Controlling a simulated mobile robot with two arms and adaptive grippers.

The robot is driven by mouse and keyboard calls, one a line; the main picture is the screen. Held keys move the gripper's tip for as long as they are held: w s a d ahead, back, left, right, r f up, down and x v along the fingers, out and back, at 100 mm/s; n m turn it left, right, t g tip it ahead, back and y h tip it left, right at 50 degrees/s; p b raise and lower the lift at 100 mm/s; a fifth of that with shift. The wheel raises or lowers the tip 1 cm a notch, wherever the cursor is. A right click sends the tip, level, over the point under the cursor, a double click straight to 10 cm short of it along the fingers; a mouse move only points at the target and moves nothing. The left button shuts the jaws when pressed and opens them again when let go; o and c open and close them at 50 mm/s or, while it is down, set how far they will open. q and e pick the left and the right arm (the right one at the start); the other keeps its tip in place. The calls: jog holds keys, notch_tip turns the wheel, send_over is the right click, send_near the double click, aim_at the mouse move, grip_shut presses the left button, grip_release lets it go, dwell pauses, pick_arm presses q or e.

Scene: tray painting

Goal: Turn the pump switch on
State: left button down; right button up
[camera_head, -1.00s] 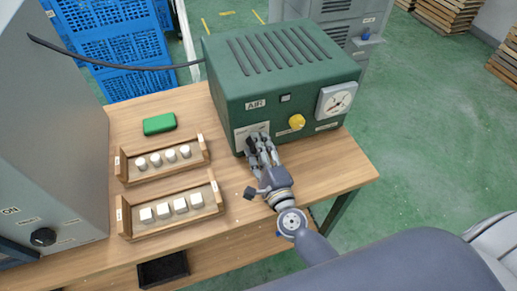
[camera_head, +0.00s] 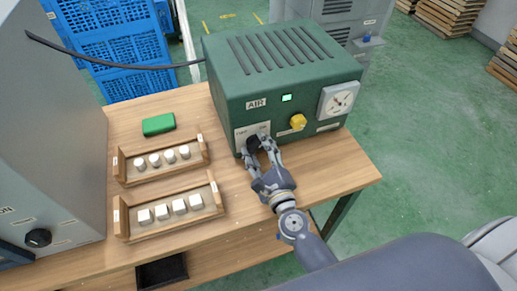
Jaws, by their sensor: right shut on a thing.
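The green pump box (camera_head: 232,98), labelled AIR, stands on the wooden table. Its front has a pale switch plate (camera_head: 240,132) with a dark switch knob (camera_head: 253,143), a lit green lamp (camera_head: 286,98), a yellow knob (camera_head: 298,121) and a round gauge (camera_head: 341,101). My right gripper (camera_head: 257,146) is at the switch plate, its fingers on either side of the dark knob and shut on it. The fingers hide part of the knob and plate. My left gripper is not in view.
Two wooden racks (camera_head: 158,178) with white pieces and a green block (camera_head: 158,124) lie to the left on the table (camera_head: 310,162). A grey cabinet (camera_head: 50,120) stands at far left. Blue crates (camera_head: 110,45) are behind. A black cable runs to the box.

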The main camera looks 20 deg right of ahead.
jog(key=o, duration=1.1)
jog(key=shift+c, duration=0.2)
jog(key=s, duration=1.2)
jog(key=shift+d, duration=0.15)
